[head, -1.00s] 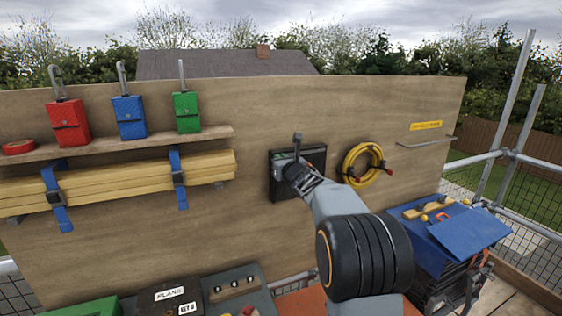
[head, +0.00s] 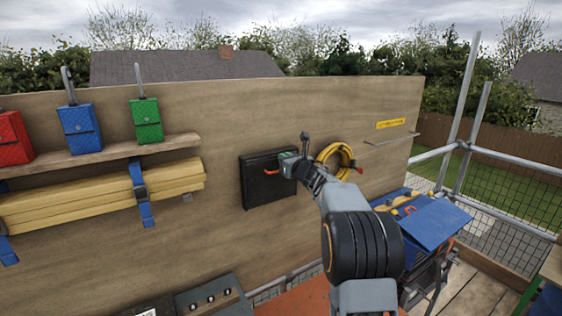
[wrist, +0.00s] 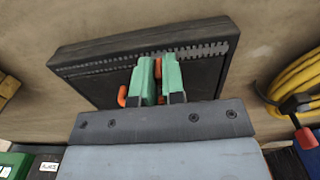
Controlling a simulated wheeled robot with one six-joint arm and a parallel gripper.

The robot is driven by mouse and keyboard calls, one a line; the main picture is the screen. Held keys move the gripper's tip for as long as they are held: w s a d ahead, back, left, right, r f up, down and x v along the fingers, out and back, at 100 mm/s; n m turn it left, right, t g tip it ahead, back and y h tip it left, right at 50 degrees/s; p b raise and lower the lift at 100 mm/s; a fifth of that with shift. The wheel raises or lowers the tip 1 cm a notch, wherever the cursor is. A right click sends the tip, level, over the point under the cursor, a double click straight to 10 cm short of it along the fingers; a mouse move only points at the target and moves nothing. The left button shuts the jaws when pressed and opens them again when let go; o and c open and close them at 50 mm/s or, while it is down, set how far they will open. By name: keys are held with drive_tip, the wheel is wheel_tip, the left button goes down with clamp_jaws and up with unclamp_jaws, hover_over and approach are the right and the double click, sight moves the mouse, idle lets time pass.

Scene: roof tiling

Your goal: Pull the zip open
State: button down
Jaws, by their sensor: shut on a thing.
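The black pouch (head: 262,190) is fixed to the plywood board, and it fills the middle of the wrist view (wrist: 205,75). Its zip (wrist: 100,66) runs along the upper edge, with pale teeth showing on both sides of my gripper. My gripper (wrist: 158,75) has green fingers, shut on an orange zip pull (wrist: 158,66) that shows between them. In the head view my gripper (head: 289,161) is at the pouch's right part. An orange loop (wrist: 122,96) sticks out left of the fingers. The slider itself is mostly hidden by the fingers.
A coiled yellow hose (head: 335,158) hangs just right of the pouch. A shelf (head: 110,152) with coloured cases and strapped yellow timbers (head: 90,195) is to the left. A blue-topped box (head: 437,220) stands at lower right. Bare board surrounds the pouch above and below.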

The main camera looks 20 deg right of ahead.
drive_tip(key=d, duration=0.4)
drive_tip(key=w+d, duration=0.1)
drive_tip(key=d, duration=0.1)
drive_tip(key=c, duration=1.2)
unclamp_jaws()
drive_tip(key=b, duration=0.6)
approach(294, 152)
drive_tip(key=s+d, duration=0.1)
drive_tip(key=s, duration=0.6)
drive_tip(key=shift+s, duration=0.15)
drive_tip(key=shift+f, duration=0.1)
